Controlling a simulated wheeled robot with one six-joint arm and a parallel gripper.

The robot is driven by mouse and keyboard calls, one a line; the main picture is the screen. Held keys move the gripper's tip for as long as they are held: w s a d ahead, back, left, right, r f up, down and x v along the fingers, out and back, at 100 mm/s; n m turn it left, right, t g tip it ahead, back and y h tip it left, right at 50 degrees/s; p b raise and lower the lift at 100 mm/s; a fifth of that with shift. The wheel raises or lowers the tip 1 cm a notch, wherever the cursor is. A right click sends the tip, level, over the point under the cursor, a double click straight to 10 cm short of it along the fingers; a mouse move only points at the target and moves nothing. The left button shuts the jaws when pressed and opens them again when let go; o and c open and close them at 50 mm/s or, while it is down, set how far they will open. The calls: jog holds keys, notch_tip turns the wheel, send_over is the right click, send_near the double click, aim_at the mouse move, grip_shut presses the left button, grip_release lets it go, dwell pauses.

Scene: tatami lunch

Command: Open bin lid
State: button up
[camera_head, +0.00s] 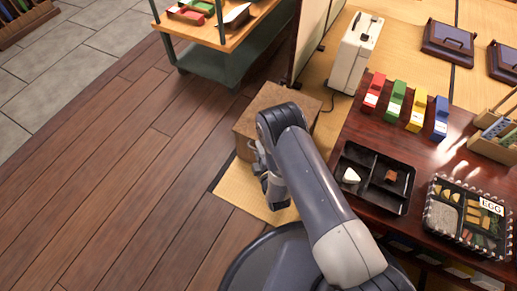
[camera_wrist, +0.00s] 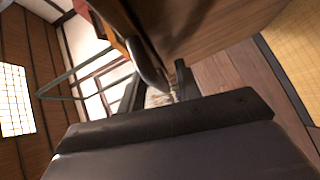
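The bin appears to be a brown wooden box (camera_head: 268,99) on a straw mat in the head view, its flat top looking closed. My arm hides part of its top and front. My gripper (camera_head: 257,158) is low at the box's front left side. In the wrist view the wooden face (camera_wrist: 205,35) fills the upper middle, with a dark curved handle (camera_wrist: 148,65) on it. My gripper (camera_wrist: 158,88) has its two dark fingers apart, one to each side of the handle's lower end. I cannot tell whether they touch it.
A dark red table (camera_head: 350,128) with black trays and coloured blocks stands to the right. A white case (camera_head: 354,52) stands behind the box. A green cart (camera_head: 213,60) is at the back. The wooden floor (camera_head: 120,170) to the left is clear.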

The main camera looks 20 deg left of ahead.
jog(key=shift+c, duration=0.4)
grip_shut()
